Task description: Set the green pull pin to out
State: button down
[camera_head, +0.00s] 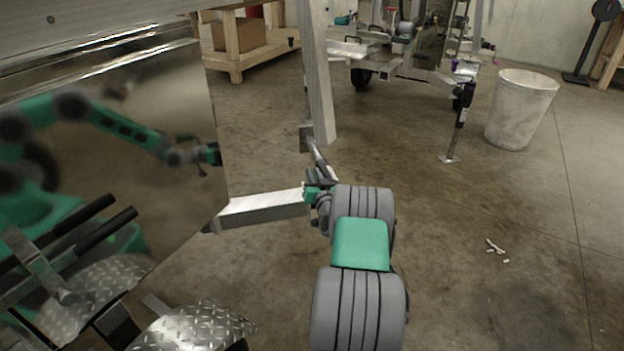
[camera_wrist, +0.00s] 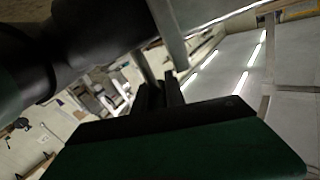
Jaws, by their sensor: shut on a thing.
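My gripper (camera_head: 318,178) is at the lower end of a slanting square metal post (camera_head: 318,80), beside the trailer. In the wrist view its dark fingers (camera_wrist: 158,94) are close together on a thin grey part (camera_wrist: 150,74). A pale grey bar (camera_head: 322,160) slants from the post's foot down to my gripper in the head view. I cannot make out the green pull pin itself; my gripper hides much of this spot. The green seen there looks like my gripper's body, so I cannot tell the pin's position.
A shiny trailer panel (camera_head: 170,150) fills the left and mirrors my arm. A metal beam (camera_head: 262,207) runs out below it, near my wrist. A white bin (camera_head: 520,108) stands at right. The floor on the right is mostly clear.

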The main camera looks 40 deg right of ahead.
jog(key=shift+d+r, duration=0.15)
jog(key=shift+r, duration=0.75)
jog(key=c, duration=1.6)
grip_release()
jog(key=shift+s+r, duration=0.1)
jog(key=shift+s, duration=0.05)
jog(key=shift+o, duration=1.1)
jog(key=p+v, duration=0.1)
jog(key=v, duration=0.6)
jog(key=shift+s+a, duration=0.2)
jog(key=shift+a, duration=0.15)
